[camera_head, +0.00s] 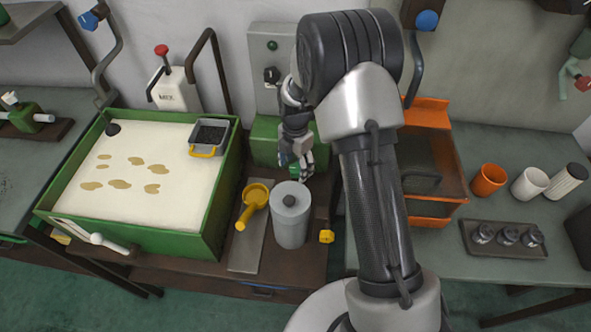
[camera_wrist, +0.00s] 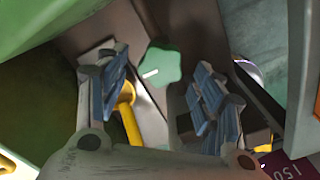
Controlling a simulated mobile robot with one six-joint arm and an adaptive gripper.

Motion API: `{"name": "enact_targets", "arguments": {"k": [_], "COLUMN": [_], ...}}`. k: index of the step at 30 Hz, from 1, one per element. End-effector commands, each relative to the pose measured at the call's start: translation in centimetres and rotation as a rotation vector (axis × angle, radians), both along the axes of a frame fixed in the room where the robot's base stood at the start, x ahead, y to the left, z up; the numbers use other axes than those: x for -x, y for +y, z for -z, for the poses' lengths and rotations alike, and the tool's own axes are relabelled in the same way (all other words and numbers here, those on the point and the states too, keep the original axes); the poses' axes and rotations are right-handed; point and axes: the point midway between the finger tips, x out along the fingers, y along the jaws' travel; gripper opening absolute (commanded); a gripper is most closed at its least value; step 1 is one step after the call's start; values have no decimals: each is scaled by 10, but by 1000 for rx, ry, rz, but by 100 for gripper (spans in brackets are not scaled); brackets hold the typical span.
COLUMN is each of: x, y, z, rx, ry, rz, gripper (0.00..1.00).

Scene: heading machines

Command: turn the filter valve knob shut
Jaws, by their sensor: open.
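A green lobed knob (camera_wrist: 163,68) with a white pointer line shows in the wrist view, between and beyond my two fingers. I take it to be the filter valve knob. My gripper (camera_wrist: 160,95) is open, with blue-grey ribbed pads on either side of the knob's line; nothing is clearly held. In the head view my gripper (camera_head: 296,166) points down just behind the grey filter canister (camera_head: 291,222). A bit of green (camera_head: 295,171) shows at the fingertips there. Whether the fingers touch the knob I cannot tell.
A green-walled tray (camera_head: 226,190) with pale liquid stands left. A yellow ladle (camera_head: 252,202) lies beside the canister, and a yellow knob (camera_head: 326,237) sits to its right. A green housing (camera_head: 266,140) is behind my gripper. An orange bin (camera_head: 455,185) stands right of my arm.

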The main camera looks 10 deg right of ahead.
Motion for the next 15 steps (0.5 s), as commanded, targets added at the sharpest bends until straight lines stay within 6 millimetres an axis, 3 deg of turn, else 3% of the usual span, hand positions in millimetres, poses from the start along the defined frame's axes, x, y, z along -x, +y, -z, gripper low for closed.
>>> {"name": "enact_targets", "arguments": {"k": [4, 15], "x": [0, 0], "y": [0, 0], "z": [12, 14], "rx": [0, -1], "ry": [0, -1], "rz": [0, 0], "gripper": [61, 58]}}
